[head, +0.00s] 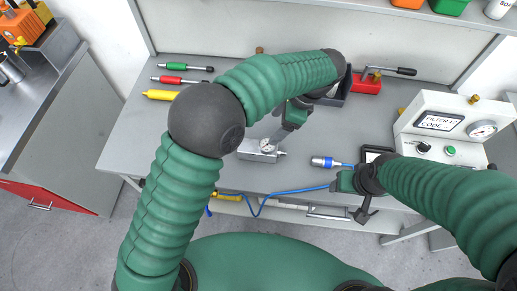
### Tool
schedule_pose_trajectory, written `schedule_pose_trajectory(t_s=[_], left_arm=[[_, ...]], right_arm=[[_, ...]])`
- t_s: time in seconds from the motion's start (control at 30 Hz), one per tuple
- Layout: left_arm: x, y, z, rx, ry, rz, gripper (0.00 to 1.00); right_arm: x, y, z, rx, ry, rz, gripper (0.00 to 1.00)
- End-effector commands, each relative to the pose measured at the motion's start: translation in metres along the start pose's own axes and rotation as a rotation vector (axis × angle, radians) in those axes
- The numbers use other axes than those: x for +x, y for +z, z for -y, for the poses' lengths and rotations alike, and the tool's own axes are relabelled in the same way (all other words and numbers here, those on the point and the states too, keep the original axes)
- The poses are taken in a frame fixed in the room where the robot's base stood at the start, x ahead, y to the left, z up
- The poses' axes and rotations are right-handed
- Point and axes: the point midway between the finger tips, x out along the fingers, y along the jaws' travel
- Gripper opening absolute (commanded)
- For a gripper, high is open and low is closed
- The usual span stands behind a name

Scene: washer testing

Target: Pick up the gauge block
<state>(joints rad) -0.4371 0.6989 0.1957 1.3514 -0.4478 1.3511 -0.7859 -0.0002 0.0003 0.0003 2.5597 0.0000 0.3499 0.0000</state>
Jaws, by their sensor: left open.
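A small silver metal block (252,151) lies on the grey workbench, with a round piece on its top; I cannot tell for sure whether it is the gauge block or a fixture. My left gripper (274,139) is open and points down just above and behind this block, close to its top. Whether it touches is too small to tell. My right gripper (354,200) hangs at the bench's front edge, apart from the block; its jaws are not clear.
On the grey bench (215,90) lie green (176,66), red (172,80) and yellow (160,95) tools. A dark tray (346,88) is partly behind my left wrist. A red lever clamp (367,83), blue-silver probe (325,162) and white gauge box (445,128) stand right.

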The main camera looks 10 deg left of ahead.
Motion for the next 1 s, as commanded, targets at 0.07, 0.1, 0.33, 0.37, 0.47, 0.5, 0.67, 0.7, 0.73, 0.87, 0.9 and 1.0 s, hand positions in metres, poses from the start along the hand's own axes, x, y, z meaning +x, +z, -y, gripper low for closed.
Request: schedule_pose_trajectory(t_s=[0.07, 0.1, 0.33, 0.37, 0.47, 0.5, 0.67, 0.7, 0.73, 0.87, 0.9, 1.0], left_arm=[[0.0, -0.004, 0.001, 0.031, -0.001, 0.015, 0.76], [0.004, -0.004, 0.001, 0.036, 0.001, 0.019, 0.76], [0.061, -0.002, 0.001, 0.034, 0.006, 0.017, 0.76], [0.069, -0.001, 0.002, 0.033, 0.006, 0.017, 0.76], [0.093, 0.0, 0.002, 0.032, 0.005, 0.015, 0.76], [0.1, 0.0, 0.002, 0.031, 0.003, 0.014, 0.76], [0.116, -0.001, 0.002, 0.03, 0.002, 0.015, 0.76], [0.121, -0.002, 0.002, 0.03, 0.001, 0.015, 0.76], [0.126, -0.002, 0.001, 0.03, 0.003, 0.015, 0.76], [0.151, -0.002, 0.001, 0.03, 0.004, 0.015, 0.76], [0.157, -0.002, 0.002, 0.029, 0.003, 0.015, 0.76], [0.165, -0.002, 0.002, 0.028, 0.001, 0.013, 0.76]], right_arm=[[0.0, 0.0, 0.0, 0.0, 0.0, 0.0, 0.62], [0.0, 0.0, 0.0, 0.0, 0.0, 0.0, 0.62], [0.001, 0.0, 0.0, 0.001, 0.0, 0.0, 0.62], [0.001, 0.0, 0.0, 0.001, 0.0, 0.0, 0.62], [0.0, 0.0, 0.0, 0.001, 0.0, 0.0, 0.62], [0.0, 0.0, 0.0, 0.0, 0.0, 0.0, 0.62], [-0.001, 0.0, 0.0, 0.0, 0.0, 0.0, 0.62], [-0.002, 0.0, 0.0, 0.0, 0.0, 0.0, 0.62], [-0.003, -0.001, 0.0, 0.0, 0.0, 0.0, 0.62], [-0.006, -0.001, 0.0, 0.0, 0.0, 0.0, 0.62], [-0.006, -0.001, 0.0, 0.001, 0.0, 0.0, 0.62], [-0.007, -0.001, 0.0, 0.001, 0.0, 0.0, 0.62]])
